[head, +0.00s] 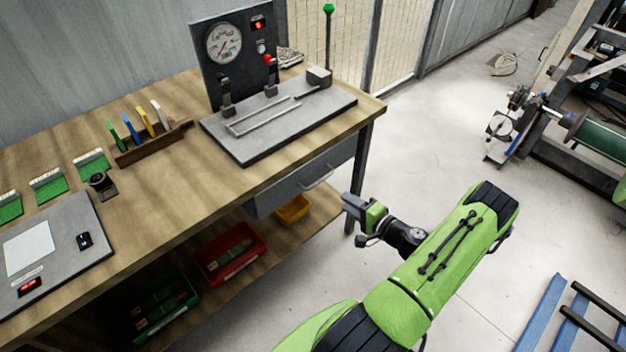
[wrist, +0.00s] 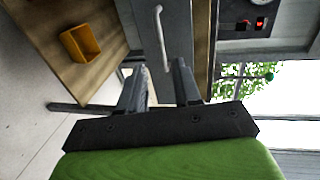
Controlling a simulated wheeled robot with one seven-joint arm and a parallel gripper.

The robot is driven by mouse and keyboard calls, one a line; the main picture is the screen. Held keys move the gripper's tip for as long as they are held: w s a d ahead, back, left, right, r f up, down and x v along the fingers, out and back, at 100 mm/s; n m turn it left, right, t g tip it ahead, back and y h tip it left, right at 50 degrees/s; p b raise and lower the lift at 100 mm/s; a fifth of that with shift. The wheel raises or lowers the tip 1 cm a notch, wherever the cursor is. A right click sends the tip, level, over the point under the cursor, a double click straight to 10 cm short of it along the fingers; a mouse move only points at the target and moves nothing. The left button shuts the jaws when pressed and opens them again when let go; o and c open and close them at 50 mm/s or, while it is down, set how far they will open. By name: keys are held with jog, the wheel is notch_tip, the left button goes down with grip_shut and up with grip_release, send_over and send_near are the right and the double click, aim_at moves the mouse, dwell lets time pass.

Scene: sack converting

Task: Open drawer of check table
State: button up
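The check table (head: 215,190) has a wooden top and a grey drawer (head: 290,190) under its right end. The drawer looks shut. Its pale bar handle (head: 318,180) shows on the front, and the handle also shows in the wrist view (wrist: 161,38), running up and down there. My gripper (head: 350,205) is beside the drawer front, to the right of the handle in the head view. In the wrist view my gripper (wrist: 158,82) has its two fingers apart with nothing between them. The handle is ahead of the fingertips, apart from them.
A test rig with a gauge (head: 224,43) stands on the tabletop above the drawer. The lower shelf holds a red bin (head: 230,255), a yellow bin (head: 293,209) and a green bin (head: 165,305). A blue frame (head: 541,315) is at lower right.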

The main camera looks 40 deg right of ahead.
aim_at(316, 183)
jog(key=b+x, duration=0.2)
jog(key=x, duration=1.2)
jog(key=shift+w+a+f, duration=0.1)
jog(key=shift+w+a, duration=0.05)
grip_shut()
